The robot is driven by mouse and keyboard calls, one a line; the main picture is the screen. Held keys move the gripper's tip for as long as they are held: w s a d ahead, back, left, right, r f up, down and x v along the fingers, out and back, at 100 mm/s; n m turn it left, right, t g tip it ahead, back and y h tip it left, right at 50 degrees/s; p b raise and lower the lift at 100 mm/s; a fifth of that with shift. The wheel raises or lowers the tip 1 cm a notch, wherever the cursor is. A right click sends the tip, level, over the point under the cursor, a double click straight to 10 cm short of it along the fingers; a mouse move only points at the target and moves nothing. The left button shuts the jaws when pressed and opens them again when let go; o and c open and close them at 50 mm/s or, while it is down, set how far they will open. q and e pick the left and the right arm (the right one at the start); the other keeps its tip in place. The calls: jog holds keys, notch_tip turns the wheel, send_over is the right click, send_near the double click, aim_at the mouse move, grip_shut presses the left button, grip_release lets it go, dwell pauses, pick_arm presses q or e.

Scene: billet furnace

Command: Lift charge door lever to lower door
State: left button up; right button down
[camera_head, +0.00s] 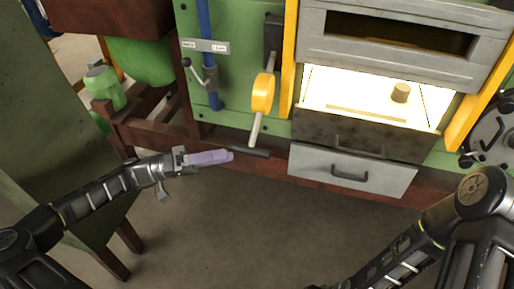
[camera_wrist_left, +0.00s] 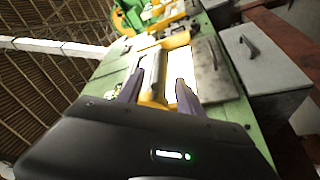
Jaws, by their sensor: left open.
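The charge door lever (camera_head: 256,128) is a pale metal rod hanging down from a yellow pivot (camera_head: 263,93) on the green furnace panel. A dark crosswise grip (camera_head: 250,152) is at its lower end. My left gripper (camera_head: 231,156), with purple fingers, is open just left of the grip, its tips close to the grip's left end. I cannot tell whether they touch. In the left wrist view the two fingers (camera_wrist_left: 157,88) are apart, with the rod and yellow part seen between them. The grey door (camera_head: 400,60) is above the bright, uncovered opening. My right gripper is out of view.
A cylindrical billet (camera_head: 401,92) stands in the glowing chamber. Below are a dark drawer front (camera_head: 360,140) and a grey drawer (camera_head: 352,172) with handles. A blue pipe with a small valve lever (camera_head: 208,75) is left of the lever. The floor (camera_head: 235,235) in front is clear.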

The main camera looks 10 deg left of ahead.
aim_at(245, 152)
pick_arm(q)
jog(key=shift+d, duration=0.2)
jog(key=p+x, duration=0.2)
jog(key=x, duration=0.4)
jog(key=shift+d+r, duration=0.15)
jog(key=shift+d, duration=0.05)
jog(key=shift+w+d, duration=0.2)
jog(key=shift+d, duration=0.45)
jog(key=shift+c, duration=0.5)
grip_shut()
